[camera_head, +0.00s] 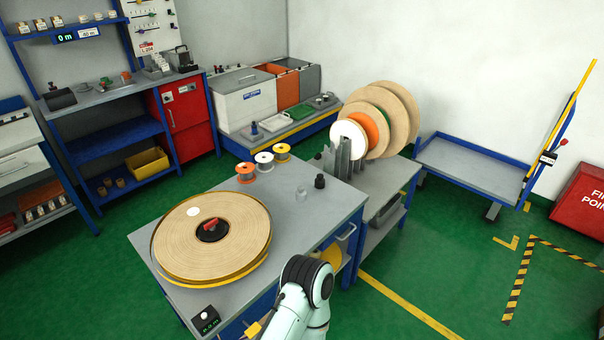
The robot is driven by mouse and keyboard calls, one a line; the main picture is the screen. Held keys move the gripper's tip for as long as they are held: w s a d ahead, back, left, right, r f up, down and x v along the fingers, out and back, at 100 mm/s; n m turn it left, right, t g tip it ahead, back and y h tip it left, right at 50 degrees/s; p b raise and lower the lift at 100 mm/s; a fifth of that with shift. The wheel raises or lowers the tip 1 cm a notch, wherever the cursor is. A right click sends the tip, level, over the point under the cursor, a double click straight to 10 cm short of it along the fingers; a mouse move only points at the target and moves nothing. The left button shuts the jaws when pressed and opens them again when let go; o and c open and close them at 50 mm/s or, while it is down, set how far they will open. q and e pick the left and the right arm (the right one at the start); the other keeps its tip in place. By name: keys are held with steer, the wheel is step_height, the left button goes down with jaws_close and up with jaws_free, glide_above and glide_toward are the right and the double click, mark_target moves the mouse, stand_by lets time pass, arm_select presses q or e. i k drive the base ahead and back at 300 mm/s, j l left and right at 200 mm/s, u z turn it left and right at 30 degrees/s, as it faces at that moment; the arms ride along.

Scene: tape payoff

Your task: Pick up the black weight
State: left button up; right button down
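The black weight (320,181) appears to be the small, dark, upright cylinder with a narrower top near the right side of the grey workbench (285,225). It stands apart from the things around it. A similar small pale grey or clear piece (301,194) stands just left of it and nearer. One of my arms rises from the bottom edge in front of the bench, with its dark joint bent. No gripper fingers show at the end of this arm, and my other gripper is out of the picture.
A large tan tape reel (238,238) with a red-handled hub fills the bench's left part. Three small spools, including an orange one (245,172), line the back edge. Grey metal uprights (345,158) and large discs (398,108) stand behind the weight. A small display box (206,320) sits at the front corner.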

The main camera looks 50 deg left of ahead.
mark_target(320, 182)
steer(key=i+u, duration=0.2)
steer(key=i, duration=1.4)
steer(key=i+u, duration=0.4)
steer(key=i+l+u, duration=0.2)
steer(key=u, duration=0.2)
steer(key=i+l+u, duration=0.3)
steer(key=u, duration=0.15)
steer(key=i, duration=0.05)
